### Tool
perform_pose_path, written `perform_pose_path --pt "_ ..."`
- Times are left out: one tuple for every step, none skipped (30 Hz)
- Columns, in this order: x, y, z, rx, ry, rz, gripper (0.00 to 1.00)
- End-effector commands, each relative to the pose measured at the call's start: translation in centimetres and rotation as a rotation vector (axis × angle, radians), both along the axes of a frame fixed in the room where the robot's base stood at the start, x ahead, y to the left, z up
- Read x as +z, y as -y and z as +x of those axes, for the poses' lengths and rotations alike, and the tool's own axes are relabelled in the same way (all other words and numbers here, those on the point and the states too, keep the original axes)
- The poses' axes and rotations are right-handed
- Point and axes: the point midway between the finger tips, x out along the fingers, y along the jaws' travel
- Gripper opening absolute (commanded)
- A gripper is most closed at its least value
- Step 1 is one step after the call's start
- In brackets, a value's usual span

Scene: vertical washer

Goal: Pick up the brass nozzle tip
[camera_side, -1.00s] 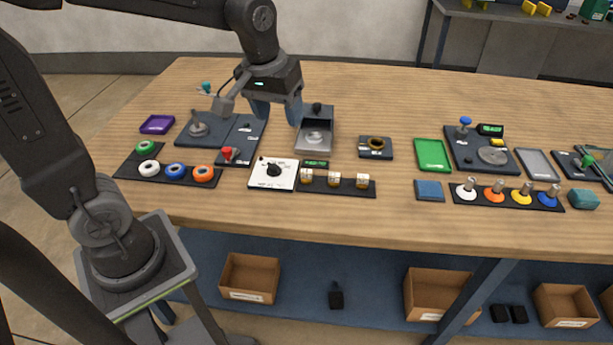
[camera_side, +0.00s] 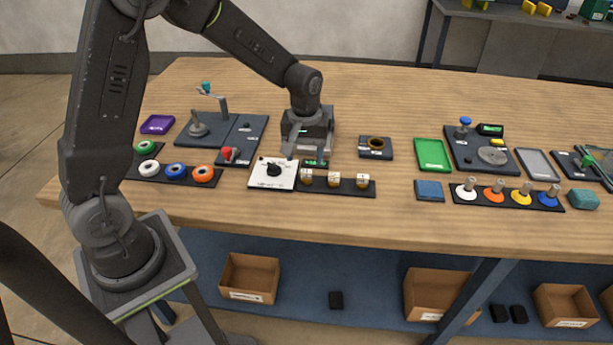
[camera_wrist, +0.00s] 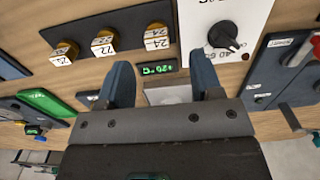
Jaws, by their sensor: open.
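Several small brass-coloured blocks with numbered white labels stand in a row on a black strip (camera_side: 345,189). They are the left block (camera_side: 307,176), the middle block (camera_side: 333,179) and the right block (camera_side: 362,181). In the wrist view they show at the upper left, the nearest one (camera_wrist: 156,38) just beyond my fingertips. I cannot tell whether these are nozzle tips.
A white panel with a black knob (camera_side: 273,172) is left of the row. A dark plate with a brass-coloured ring (camera_side: 376,143) is right of my gripper. Bare table lies between it and the green tray (camera_side: 432,154).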

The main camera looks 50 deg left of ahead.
Motion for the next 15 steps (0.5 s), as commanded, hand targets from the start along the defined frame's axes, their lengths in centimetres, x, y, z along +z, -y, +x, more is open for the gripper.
perform_pose_path --pt "-0.3 0.0 0.0 0.000 -0.001 0.000 0.60" --pt "-0.5 0.0 0.0 -0.001 -0.001 -0.001 0.60" --pt "-0.7 0.0 0.0 -0.001 0.000 0.000 0.60" --pt "-0.9 0.1 0.0 -0.001 -0.001 0.000 0.60" --pt "-1.2 0.1 0.0 -0.001 -0.002 -0.001 0.60" --pt "-1.7 0.2 0.0 -0.001 -0.004 -0.001 0.60" --pt "-2.1 0.2 0.0 -0.002 -0.004 -0.001 0.60" --pt "-2.6 0.3 0.0 -0.002 -0.005 -0.001 0.60" --pt "-3.3 0.4 0.0 -0.002 -0.005 -0.001 0.60" --pt "-3.7 0.4 0.0 -0.002 -0.005 -0.001 0.60" --pt "-4.2 0.4 0.0 -0.002 -0.005 -0.001 0.60" --pt "-4.6 0.4 0.1 -0.001 -0.003 0.000 0.60" --pt "-5.0 0.4 0.1 -0.001 -0.004 -0.001 0.60" --pt "-5.2 0.4 0.1 -0.001 -0.004 -0.001 0.60" --pt "-5.5 0.4 0.1 -0.001 -0.001 0.000 0.60"
